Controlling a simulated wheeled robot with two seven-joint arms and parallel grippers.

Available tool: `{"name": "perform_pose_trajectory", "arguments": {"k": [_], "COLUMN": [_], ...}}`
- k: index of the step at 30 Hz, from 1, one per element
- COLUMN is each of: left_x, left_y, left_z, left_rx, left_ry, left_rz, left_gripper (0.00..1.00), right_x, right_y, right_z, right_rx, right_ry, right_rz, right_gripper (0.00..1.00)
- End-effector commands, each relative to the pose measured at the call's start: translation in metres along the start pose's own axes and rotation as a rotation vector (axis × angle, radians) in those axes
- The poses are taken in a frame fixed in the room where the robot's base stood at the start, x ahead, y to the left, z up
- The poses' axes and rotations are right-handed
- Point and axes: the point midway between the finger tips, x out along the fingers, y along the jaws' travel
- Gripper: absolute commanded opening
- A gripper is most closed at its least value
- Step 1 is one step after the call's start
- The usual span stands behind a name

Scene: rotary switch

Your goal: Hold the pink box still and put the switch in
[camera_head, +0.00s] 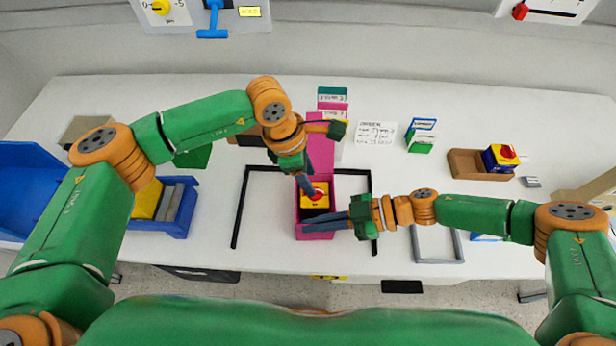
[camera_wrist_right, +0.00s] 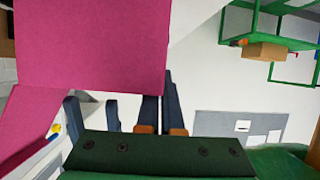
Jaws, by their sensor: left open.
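The pink box (camera_head: 299,222) stands open on the table, its tall pink lid panel (camera_head: 321,150) rising behind it. A yellow switch with a red knob (camera_head: 317,202) sits inside the box opening; how deep it sits is hard to tell. My left gripper (camera_head: 307,188) is open, pointing down at the switch's left side from above. My right gripper (camera_head: 325,222) lies low across the box's near side, its fingers close together at the wall. In the right wrist view, pink box wall (camera_wrist_right: 90,45) fills the upper left and its edge meets the narrow-set fingers (camera_wrist_right: 163,95).
A black frame outline (camera_head: 240,210) surrounds the box area. A blue bin (camera_head: 180,220) with yellow and grey parts is left. A grey frame (camera_head: 437,245) lies right of the box.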

Motion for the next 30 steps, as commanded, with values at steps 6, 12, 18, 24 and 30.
{"name": "perform_pose_trajectory", "arguments": {"k": [6,12,18,24,30], "left_x": [-0.024,-0.046,-0.063,-0.065,-0.065], "left_y": [0.0,0.001,0.0,0.0,0.0], "left_z": [0.007,0.012,0.017,0.017,0.017], "left_rx": [0.002,0.001,0.002,0.002,0.002], "left_ry": [0.0,0.0,0.0,0.0,0.0], "left_rz": [0.002,0.002,0.001,0.0,0.0], "left_gripper": [0.49,0.49,0.49,0.49,0.49], "right_x": [0.0,0.0,0.0,0.0,0.0], "right_y": [0.0,0.0,0.0,0.0,0.0], "right_z": [0.0,0.0,0.0,0.0,0.0], "right_rx": [0.0,0.0,0.0,0.0,0.0], "right_ry": [0.001,0.0,0.001,0.0,0.0], "right_rz": [0.0,0.0,0.0,0.0,0.0], "right_gripper": [0.0,0.0,0.0,0.0,0.14]}}
